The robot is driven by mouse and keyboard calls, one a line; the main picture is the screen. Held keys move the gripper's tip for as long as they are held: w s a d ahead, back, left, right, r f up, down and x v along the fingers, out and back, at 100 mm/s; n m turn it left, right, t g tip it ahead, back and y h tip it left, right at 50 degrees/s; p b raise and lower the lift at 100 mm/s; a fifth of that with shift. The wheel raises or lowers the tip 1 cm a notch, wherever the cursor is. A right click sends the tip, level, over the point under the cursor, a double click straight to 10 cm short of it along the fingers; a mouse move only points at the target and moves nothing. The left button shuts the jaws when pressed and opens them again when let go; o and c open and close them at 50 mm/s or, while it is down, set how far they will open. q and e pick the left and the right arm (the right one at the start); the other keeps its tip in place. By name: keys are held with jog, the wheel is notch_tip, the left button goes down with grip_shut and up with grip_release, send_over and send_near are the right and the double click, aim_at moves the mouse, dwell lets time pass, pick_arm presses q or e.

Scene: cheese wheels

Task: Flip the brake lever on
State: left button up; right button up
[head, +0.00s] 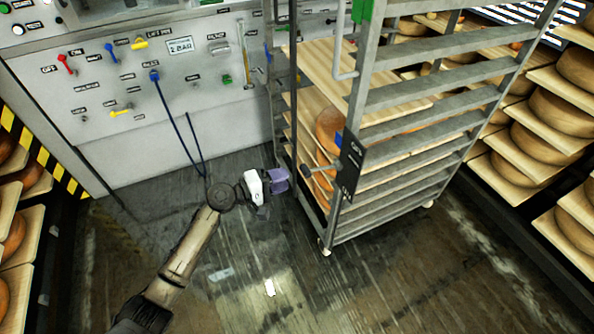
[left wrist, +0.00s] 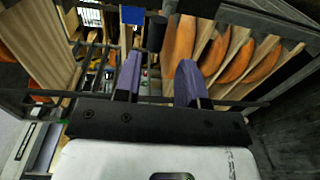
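The brake lever (head: 318,169) appears as a short dark handle sticking out left from a black plate (head: 351,166) on the near post of the wheeled rack. Lettering on the plate is too small to read surely. A dark cylindrical grip (left wrist: 156,33), apparently the lever's end, shows in the left wrist view beyond the fingers. My left gripper (head: 281,180) is just left of the lever, apart from it in the head view. Its purple fingers (left wrist: 158,78) are spread with nothing between them. My right gripper is not in view.
The rack (head: 415,132) holds boards and orange cheese wheels. A blue piece (head: 338,138) sits by the plate. A control panel (head: 135,85) with coloured levers and a hanging blue cord stands behind left. Cheese shelves (head: 548,150) line the right. The floor (head: 270,270) in front is open.

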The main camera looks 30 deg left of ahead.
pick_arm(q)
jog(key=shift+p+v, duration=0.55)
jog(key=shift+v, duration=2.35)
jog(key=s+d+f+m+g+y, duration=0.2)
jog(key=s+f+m+g+y, duration=0.25)
jog(key=m, duration=0.55)
jog(key=s+d+r+m+g+y+p, duration=0.15)
jog(key=s+r+p, duration=0.35)
jog(key=s, duration=0.5)
jog(key=s+d+r+g+y+p, duration=0.2)
jog(key=s+d+y+p, duration=0.1)
jog(key=s+p, duration=0.6)
jog(key=s+d+r+m+g+y+p, duration=0.1)
jog(key=s+d+r+g+y+p, duration=0.25)
jog(key=s, duration=0.75)
notch_tip(320, 180, up, 38)
jog(key=t+h+p, duration=0.1)
jog(key=p, duration=3.7)
jog(key=shift+a+f+t+p, duration=0.25)
jog(key=shift+a+t+p, duration=0.1)
jog(key=shift+a, duration=0.1)
jog(key=shift+n+h, duration=0.25)
